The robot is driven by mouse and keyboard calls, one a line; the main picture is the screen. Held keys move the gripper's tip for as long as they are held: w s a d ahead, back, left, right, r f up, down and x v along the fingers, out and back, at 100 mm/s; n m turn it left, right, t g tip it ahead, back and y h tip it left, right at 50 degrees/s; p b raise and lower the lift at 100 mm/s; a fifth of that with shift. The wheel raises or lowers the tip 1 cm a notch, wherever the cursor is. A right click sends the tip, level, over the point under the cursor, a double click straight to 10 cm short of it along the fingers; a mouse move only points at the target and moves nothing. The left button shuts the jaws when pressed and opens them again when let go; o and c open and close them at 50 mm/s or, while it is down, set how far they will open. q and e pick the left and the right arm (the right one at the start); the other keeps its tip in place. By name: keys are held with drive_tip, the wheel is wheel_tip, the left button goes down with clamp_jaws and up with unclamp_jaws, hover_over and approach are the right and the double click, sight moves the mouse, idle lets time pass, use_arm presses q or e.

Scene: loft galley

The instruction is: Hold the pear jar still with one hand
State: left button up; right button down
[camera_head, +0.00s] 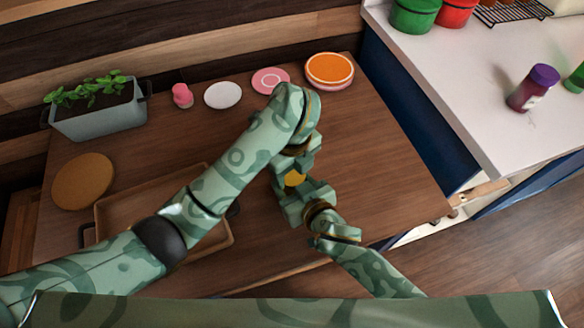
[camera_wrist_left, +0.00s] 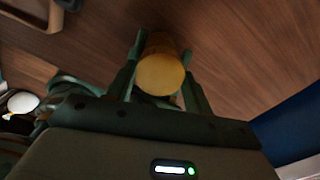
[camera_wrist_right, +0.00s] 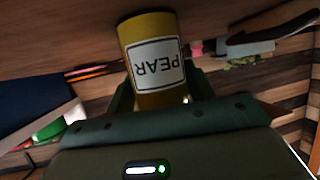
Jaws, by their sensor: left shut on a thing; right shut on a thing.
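The pear jar (camera_head: 295,180) is a small yellow cylinder over the wooden counter, mostly hidden between my two hands in the head view. The right wrist view shows its white PEAR label (camera_wrist_right: 157,64), upside down in the picture. In the left wrist view its round yellow end (camera_wrist_left: 160,75) faces the camera. My left gripper (camera_head: 296,167) reaches it from the far side in the head view, with its fingers on both sides of it. My right gripper (camera_head: 298,194) is shut on it from the near side. Whether its base touches the counter is hard to tell.
A brown tray (camera_head: 222,244) lies partly under my left arm. A round brown board (camera_head: 83,181), planter (camera_head: 100,118), pink item (camera_head: 182,95), white plate (camera_head: 223,95), pink plate (camera_head: 270,80) and orange dish (camera_head: 329,70) line the back and left. The counter's right side is clear.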

use_arm(q)
drive_tip(key=m, duration=0.9)
drive_tip(key=shift+m, duration=0.3)
drive_tip(key=o, duration=1.1)
drive_tip(key=shift+r, duration=2.2)
drive_tip(key=shift+c, duration=0.4)
